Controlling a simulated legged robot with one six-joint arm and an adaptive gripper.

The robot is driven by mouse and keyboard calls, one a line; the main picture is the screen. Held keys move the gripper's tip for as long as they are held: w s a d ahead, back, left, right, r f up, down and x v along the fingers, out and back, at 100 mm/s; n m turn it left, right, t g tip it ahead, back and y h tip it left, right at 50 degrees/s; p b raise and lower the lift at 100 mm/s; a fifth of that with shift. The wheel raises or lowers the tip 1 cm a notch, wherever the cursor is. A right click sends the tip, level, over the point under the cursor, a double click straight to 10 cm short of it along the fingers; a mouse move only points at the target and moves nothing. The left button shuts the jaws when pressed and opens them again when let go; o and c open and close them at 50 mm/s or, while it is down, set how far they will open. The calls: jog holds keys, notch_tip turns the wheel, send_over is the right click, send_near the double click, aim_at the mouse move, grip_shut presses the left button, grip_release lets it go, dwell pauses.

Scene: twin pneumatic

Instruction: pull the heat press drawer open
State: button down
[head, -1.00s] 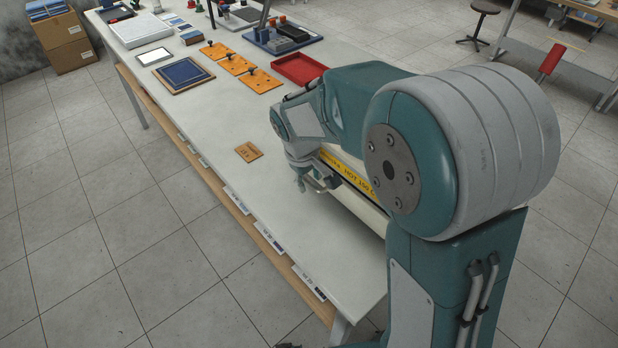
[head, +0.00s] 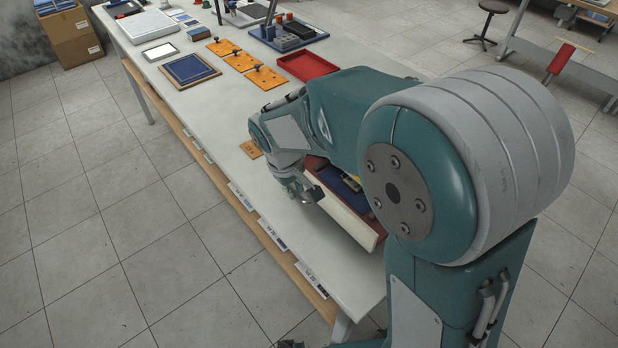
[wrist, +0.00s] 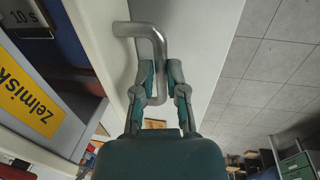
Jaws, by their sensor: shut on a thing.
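The heat press drawer stands pulled out, with its cream front (head: 347,222) out over the table and its blue inside and red side (head: 318,163) showing behind it. My gripper (head: 309,193) is at the drawer front. In the wrist view my gripper (wrist: 160,76) has its two fingers closed around the bent metal handle (wrist: 150,32), which joins the pale drawer front (wrist: 88,28). The press shows a yellow label (wrist: 32,92) and a dark blue part at the left of that view. My arm hides most of the press in the head view.
The white table (head: 225,120) has free room left of the drawer. A small orange-brown plate (head: 250,149) lies near my wrist. Farther back are a red tray (head: 308,67), orange plates (head: 264,77) and a blue framed board (head: 190,70).

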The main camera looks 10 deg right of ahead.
jog(key=s+a, duration=0.6)
jog(key=a, duration=0.3)
jog(key=shift+s+f, duration=0.1)
jog(key=c, duration=0.7)
grip_release()
jog(key=r, duration=0.4)
jog(key=a+r, duration=0.1)
jog(key=r, duration=0.3)
jog(key=s+r, duration=0.1)
jog(key=r, duration=0.2)
jog(key=shift+a+r, duration=0.4)
